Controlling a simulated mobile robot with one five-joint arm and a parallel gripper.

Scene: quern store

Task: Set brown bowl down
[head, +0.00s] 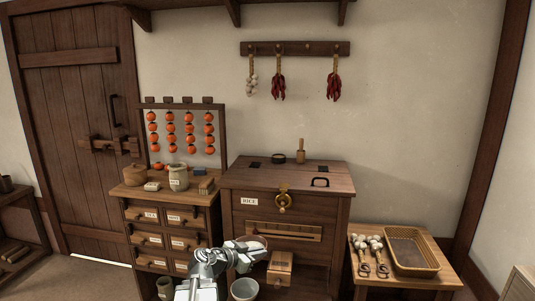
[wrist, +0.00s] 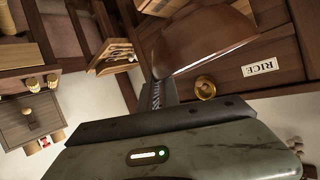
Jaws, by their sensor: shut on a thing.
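The brown bowl (wrist: 198,40) is large at the top of the wrist view, tilted in that picture, with its pale rim line facing down to the right. My gripper (wrist: 163,92) is shut on the bowl at its edge. In the head view my gripper (head: 250,250) is in front of the rice chest (head: 290,185), below its brass latch. Only a small part of the bowl shows there, behind the gripper; the rest is hidden. I cannot tell whether the bowl touches anything.
A grey-white bowl (head: 244,289) stands low beneath my gripper, beside a wooden box (head: 280,267). A drawer cabinet (head: 172,235) with pots stands left. A low table (head: 440,278) at right holds a woven tray (head: 411,268) and garlic bunches. The chest top has some free room.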

